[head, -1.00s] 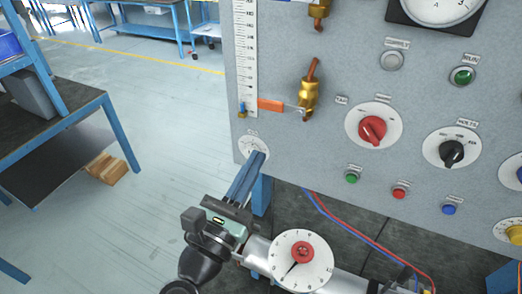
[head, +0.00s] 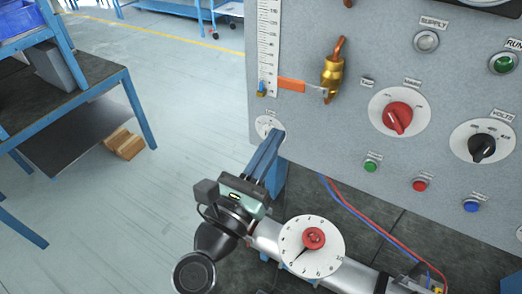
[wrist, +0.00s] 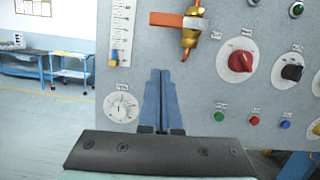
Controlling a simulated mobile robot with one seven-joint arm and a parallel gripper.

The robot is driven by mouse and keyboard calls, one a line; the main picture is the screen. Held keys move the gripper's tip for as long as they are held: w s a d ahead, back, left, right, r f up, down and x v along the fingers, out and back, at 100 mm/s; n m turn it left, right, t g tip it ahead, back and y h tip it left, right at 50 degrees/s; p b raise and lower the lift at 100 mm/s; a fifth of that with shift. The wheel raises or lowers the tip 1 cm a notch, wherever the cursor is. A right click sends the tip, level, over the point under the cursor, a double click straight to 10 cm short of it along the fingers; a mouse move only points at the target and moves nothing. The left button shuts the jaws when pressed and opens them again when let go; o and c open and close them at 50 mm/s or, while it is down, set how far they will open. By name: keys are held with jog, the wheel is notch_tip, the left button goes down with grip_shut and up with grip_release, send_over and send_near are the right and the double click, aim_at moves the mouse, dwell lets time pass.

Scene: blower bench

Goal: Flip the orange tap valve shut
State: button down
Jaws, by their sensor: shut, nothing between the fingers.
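The orange tap valve handle (head: 291,84) lies level on the grey panel, sticking out left from a brass valve body (head: 332,77) with copper pipe. In the wrist view the orange handle (wrist: 166,19) is near the top edge, joined by a silver stem to the brass body (wrist: 190,36). My gripper (head: 277,139) is shut and empty. Its blue fingers are together, below the handle and apart from it, in front of the panel's lower left. In the wrist view the fingertips (wrist: 160,76) point up toward the panel, below the handle.
A white scale (head: 268,45) and a small dial (head: 267,126) are left of the valve. A red knob (head: 398,118), a black knob (head: 482,148) and several buttons are on the right. A pipe with a round gauge (head: 311,247) lies below.

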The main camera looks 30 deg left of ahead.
aim_at(291, 84)
jog(key=w+r+p, duration=0.3)
jog(key=w+r, duration=0.1)
jog(key=shift+r+p, duration=0.4)
jog(key=shift+a, duration=0.1)
jog(key=shift+a+r+m, duration=0.2)
jog(key=shift+r+m, duration=0.5)
jog(key=shift+r, duration=0.05)
